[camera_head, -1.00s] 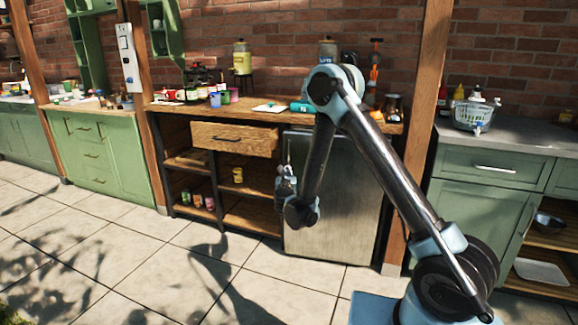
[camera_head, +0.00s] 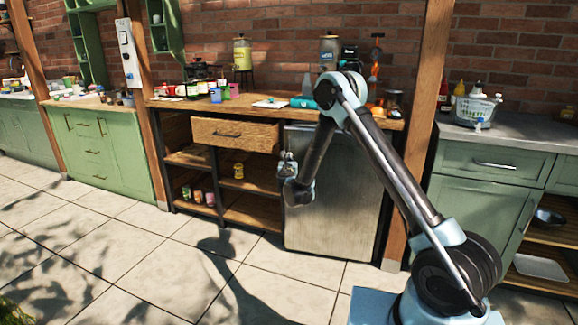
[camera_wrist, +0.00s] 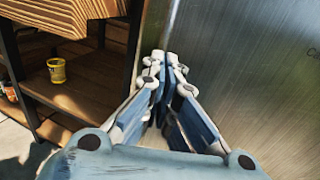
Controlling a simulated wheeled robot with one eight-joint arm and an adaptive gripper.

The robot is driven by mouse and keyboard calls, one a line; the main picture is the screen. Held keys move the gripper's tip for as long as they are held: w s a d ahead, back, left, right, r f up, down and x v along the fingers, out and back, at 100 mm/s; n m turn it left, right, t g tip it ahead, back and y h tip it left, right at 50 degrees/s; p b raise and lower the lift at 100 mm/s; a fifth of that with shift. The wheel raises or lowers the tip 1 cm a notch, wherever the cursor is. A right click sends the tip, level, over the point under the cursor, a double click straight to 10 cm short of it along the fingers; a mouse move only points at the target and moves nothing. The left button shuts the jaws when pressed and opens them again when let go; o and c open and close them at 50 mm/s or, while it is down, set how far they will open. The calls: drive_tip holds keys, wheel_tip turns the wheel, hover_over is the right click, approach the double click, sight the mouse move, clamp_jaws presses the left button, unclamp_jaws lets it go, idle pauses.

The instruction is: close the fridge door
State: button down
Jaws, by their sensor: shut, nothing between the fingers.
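The fridge is a steel-fronted unit under the wooden counter; its door (camera_head: 340,215) faces me, and my arm crosses in front of it. In the wrist view the brushed steel door (camera_wrist: 255,75) fills the right side, with a pale vertical strip along its left edge. I cannot tell whether a narrow gap is left there. My gripper (camera_head: 287,164) is at the door's upper left edge. In the wrist view its fingers (camera_wrist: 165,62) are shut and empty, pointing at that edge. Contact with the door cannot be made out.
Left of the fridge are open wooden shelves (camera_head: 250,183) with small cans and a drawer (camera_head: 233,135) that sticks out. A wooden post (camera_head: 425,110) and a green cabinet (camera_head: 480,190) stand at the right. The tiled floor (camera_head: 120,260) in front is clear.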

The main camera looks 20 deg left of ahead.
drive_tip(key=shift+w+a, duration=0.15)
drive_tip(key=shift+w, duration=0.45)
drive_tip(key=shift+w, duration=0.1)
